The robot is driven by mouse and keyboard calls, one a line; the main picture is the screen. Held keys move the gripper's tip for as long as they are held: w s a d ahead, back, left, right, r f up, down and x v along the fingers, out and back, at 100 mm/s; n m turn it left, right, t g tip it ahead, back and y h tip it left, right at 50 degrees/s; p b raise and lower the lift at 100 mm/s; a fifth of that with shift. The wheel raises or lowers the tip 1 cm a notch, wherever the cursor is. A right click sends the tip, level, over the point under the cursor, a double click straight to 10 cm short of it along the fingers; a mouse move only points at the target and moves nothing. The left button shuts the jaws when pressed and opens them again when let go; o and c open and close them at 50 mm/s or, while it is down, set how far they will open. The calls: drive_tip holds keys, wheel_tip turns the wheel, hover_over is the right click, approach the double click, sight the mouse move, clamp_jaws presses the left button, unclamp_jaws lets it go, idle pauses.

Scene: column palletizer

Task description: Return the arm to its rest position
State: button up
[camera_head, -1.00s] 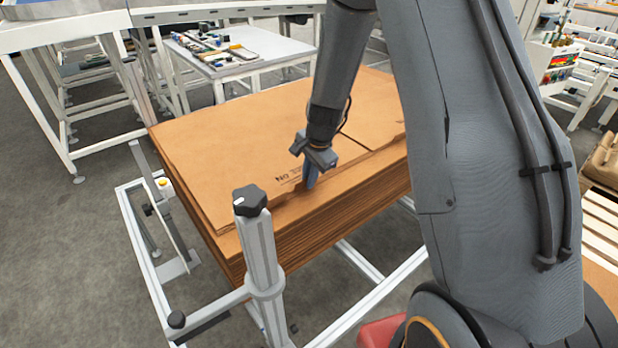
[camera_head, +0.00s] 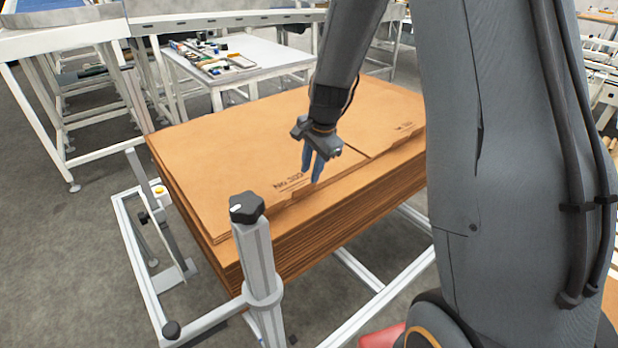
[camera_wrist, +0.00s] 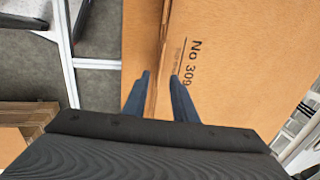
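My gripper (camera_head: 312,168) hangs from my arm above the front part of a stack of flat brown cardboard (camera_head: 225,135). Its two blue fingers are apart with nothing between them. In the wrist view my gripper (camera_wrist: 160,85) also shows open, with the fingertips over the edge of the printed top cardboard sheet (camera_wrist: 215,60). Printed lettering shows on the sheet beside the fingers. I cannot tell exactly how high the fingertips are above the cardboard.
A white metal frame (camera_head: 135,235) surrounds the stack. A post with a black star knob (camera_head: 246,207) stands at its near corner. Behind it is a table (camera_head: 240,62) with small parts. A white conveyor frame (camera_head: 60,40) stands at the back left. Grey floor on the left is open.

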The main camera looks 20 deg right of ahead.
drive_tip(key=s+r+n, duration=0.2)
drive_tip(key=s+n, duration=0.4)
drive_tip(key=s, duration=0.5)
drive_tip(key=s+r+n+g+h, duration=0.1)
drive_tip(key=s+r+n, duration=0.2)
drive_tip(key=s+n, duration=0.4)
drive_tip(key=s, duration=0.5)
drive_tip(key=shift+s+a+n+g, duration=0.25)
drive_tip(key=shift+a+n+g, duration=0.05)
drive_tip(key=shift+a, duration=0.05)
